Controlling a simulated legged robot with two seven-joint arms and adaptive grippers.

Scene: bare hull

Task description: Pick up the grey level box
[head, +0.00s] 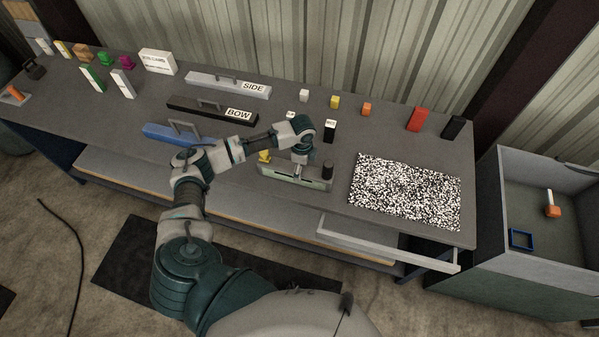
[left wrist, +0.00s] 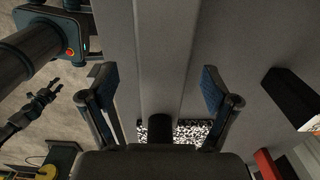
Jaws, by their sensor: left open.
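The grey level box (head: 289,179) is a long, low grey-green box near the bench's front edge in the head view. A yellow piece (head: 264,156) stands at its left end and a black cylinder (head: 327,169) at its right end. My left gripper (head: 298,171) is over its middle, partly hidden by its own wrist. In the left wrist view the grey bar of the box (left wrist: 160,60) runs between the two open fingers (left wrist: 158,95), with a gap on each side. A dark claw, seemingly my right gripper (left wrist: 38,108), shows at the left there; its state is unclear.
Long SIDE (head: 225,86), BOW (head: 205,108) and blue (head: 165,132) handled boxes lie to the left. Small blocks stand behind. A speckled mat (head: 405,192) lies right, above an open drawer (head: 385,243). A grey bin (head: 500,240) stands at far right.

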